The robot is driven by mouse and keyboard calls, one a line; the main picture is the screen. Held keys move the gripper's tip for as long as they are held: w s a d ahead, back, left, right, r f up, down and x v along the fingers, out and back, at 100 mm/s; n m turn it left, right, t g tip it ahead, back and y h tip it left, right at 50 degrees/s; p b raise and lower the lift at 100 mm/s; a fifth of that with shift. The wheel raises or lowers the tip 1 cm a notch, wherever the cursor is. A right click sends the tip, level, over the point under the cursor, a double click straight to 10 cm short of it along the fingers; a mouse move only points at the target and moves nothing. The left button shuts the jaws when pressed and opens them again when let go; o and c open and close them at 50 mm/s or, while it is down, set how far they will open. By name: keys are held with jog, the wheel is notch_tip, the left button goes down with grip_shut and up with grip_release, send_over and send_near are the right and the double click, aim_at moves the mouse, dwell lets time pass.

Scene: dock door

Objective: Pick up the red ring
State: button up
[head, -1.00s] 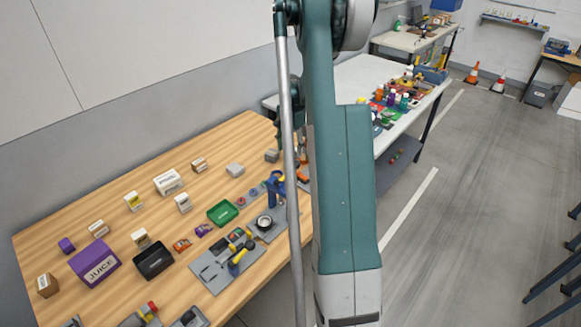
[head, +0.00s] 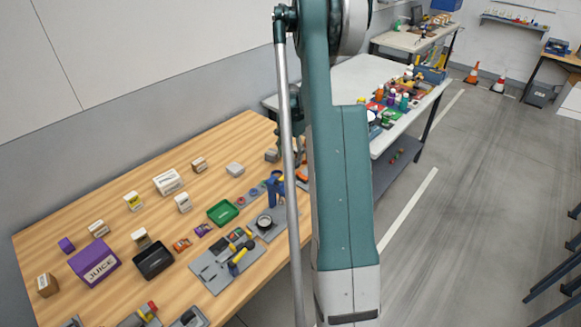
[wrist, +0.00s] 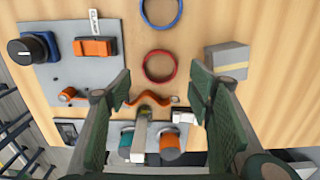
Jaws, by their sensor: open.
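The red ring (wrist: 159,66) lies flat on the wooden table in the wrist view, with wood showing through its middle. My gripper (wrist: 160,78) is open, its two dark green fingers on the left and right. The ring lies ahead of and between the fingertips, with nothing held. A blue ring (wrist: 161,12) lies just beyond it, cut by the top edge. In the head view my arm hides much of my gripper, and I cannot tell the red ring surely among the small rings on the table.
A grey board (wrist: 75,75) with a black knob and an orange block lies left of the ring. A grey box (wrist: 227,61) stands to the right. A wavy orange piece (wrist: 147,98) and several tools lie nearer, between the fingers. Bare wood surrounds the ring.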

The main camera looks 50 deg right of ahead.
jog(key=shift+f, duration=1.95)
jog(key=shift+c, duration=0.6)
jog(key=c, duration=0.7)
